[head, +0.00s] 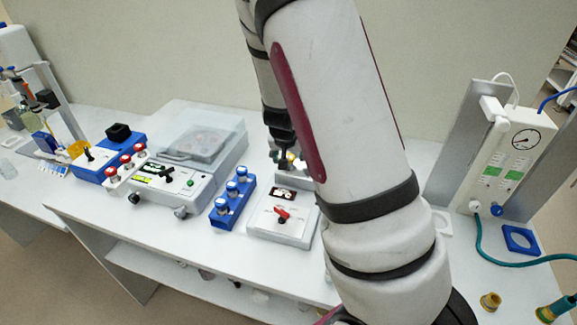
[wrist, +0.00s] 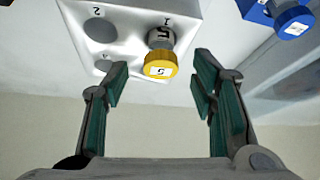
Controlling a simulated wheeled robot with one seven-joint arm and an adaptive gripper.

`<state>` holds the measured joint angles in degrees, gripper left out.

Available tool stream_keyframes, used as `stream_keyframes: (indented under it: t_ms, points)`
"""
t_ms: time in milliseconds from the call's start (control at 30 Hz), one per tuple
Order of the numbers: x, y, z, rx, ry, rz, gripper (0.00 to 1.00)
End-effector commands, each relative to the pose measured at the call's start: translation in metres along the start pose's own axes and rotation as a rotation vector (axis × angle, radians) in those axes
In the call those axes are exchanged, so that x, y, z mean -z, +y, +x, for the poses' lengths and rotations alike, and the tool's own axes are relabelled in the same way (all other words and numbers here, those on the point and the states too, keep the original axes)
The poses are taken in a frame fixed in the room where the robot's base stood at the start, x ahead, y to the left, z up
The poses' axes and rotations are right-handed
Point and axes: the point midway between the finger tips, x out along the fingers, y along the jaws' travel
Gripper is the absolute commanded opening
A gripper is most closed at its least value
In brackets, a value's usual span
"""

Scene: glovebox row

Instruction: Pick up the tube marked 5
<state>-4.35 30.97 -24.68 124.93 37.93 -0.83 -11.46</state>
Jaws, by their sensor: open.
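The tube marked 5 (wrist: 160,62) has a yellow cap with a label reading 5 and shows between my fingers in the wrist view. It stands in a white block at the hole marked 1. My gripper (wrist: 160,83) is open, with one green-padded finger on each side of the tube and gaps on both sides. I cannot tell how deep the fingers are around it. In the head view my gripper (head: 285,160) is at the white device behind the one with a red switch; my arm partly hides it, and the tube cannot be made out there.
The white block (wrist: 130,40) has empty-looking round spots marked 2 and 4. A centrifuge-like lidded box (head: 205,140) is further left. A gauge panel (head: 510,160) stands at right.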

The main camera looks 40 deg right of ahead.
Motion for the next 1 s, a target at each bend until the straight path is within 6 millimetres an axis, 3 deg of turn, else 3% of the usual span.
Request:
stream_keyframes:
  t_ms: [200,533,567,767,1000]
  points:
    - [0.001,0.0,0.025,-0.001,-0.002,0.003,0.52]
    - [0.001,-0.001,0.03,0.001,0.0,0.001,0.52]
    - [0.001,-0.001,0.03,0.001,0.0,0.001,0.5]
    - [0.001,-0.001,0.03,0.0,0.0,0.001,0.05]
    - [0.001,-0.001,0.03,0.0,0.0,0.001,0.01]
